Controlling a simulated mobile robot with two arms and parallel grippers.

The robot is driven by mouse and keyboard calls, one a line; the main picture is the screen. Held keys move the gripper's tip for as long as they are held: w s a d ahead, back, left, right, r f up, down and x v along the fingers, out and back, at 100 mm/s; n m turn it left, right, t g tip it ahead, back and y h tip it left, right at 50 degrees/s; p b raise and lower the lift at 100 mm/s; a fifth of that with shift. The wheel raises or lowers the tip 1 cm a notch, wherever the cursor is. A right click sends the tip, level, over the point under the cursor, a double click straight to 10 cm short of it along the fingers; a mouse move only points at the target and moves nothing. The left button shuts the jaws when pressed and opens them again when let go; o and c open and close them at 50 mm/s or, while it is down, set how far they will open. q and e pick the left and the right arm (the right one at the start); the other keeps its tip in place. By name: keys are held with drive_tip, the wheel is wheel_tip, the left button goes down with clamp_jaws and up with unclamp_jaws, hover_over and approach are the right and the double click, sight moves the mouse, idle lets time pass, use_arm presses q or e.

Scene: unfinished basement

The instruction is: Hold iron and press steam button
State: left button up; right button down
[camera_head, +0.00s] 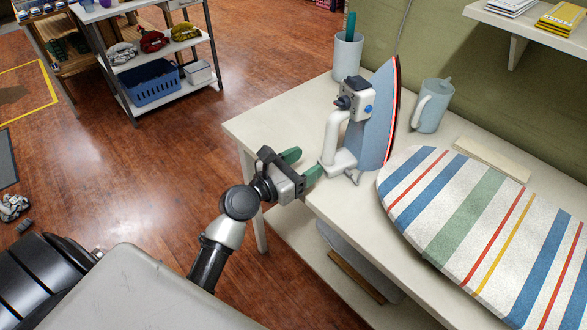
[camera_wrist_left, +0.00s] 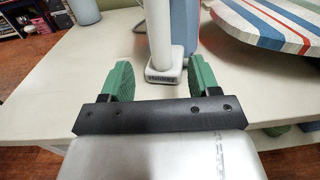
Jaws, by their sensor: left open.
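The iron (camera_head: 372,125) stands upright on its heel on the white table (camera_head: 283,122), its blue body and soleplate pointing up. Its white handle (camera_head: 334,138) faces my left gripper. A small blue button (camera_head: 368,109) and a dark knob (camera_head: 343,102) sit on the grey housing above the handle. My left gripper (camera_head: 304,164), with green fingers, is open and empty at the table edge, just short of the iron. In the left wrist view the handle's white lower end (camera_wrist_left: 163,62) lies ahead, between the finger directions. My right gripper is out of view.
A striped ironing board (camera_head: 470,215) lies right of the iron. A cup (camera_head: 347,56) holding a green-handled item and a light blue mug (camera_head: 431,106) stand behind it. A shelf rack with a blue basket (camera_head: 153,83) is at upper left. Open wooden floor lies left.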

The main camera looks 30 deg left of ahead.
sight(325, 152)
use_arm(q)
drive_tip(key=x, duration=0.7)
drive_tip(key=shift+w+d, duration=0.15)
drive_tip(key=shift+w, duration=0.2)
clamp_jaws()
idle(3.0)
